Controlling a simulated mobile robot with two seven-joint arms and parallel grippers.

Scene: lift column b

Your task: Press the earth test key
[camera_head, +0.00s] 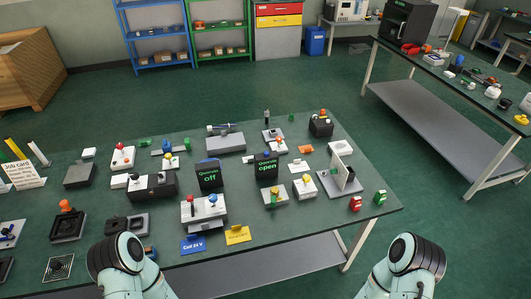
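I cannot tell which item is the earth test key, as no readable label names it. Candidates on the green workbench (300,233) include a white box with red and blue knobs (204,211), a box with a green-marked top (274,198), a box with a yellow knob (305,188), and a white box with a red knob (122,158). Two dark displays stand behind, one reading "Off" (209,175) and one reading "open" (266,166). Rounded parts of my two arms show at the bottom left and bottom right. Neither gripper's fingers are in view.
A blue sign (193,245) and a yellow sign (238,235) lie at the bench's front edge. A red and a green item (379,198) stand at its right corner. A second bench (456,87) stands at right. Green floor between the benches is clear.

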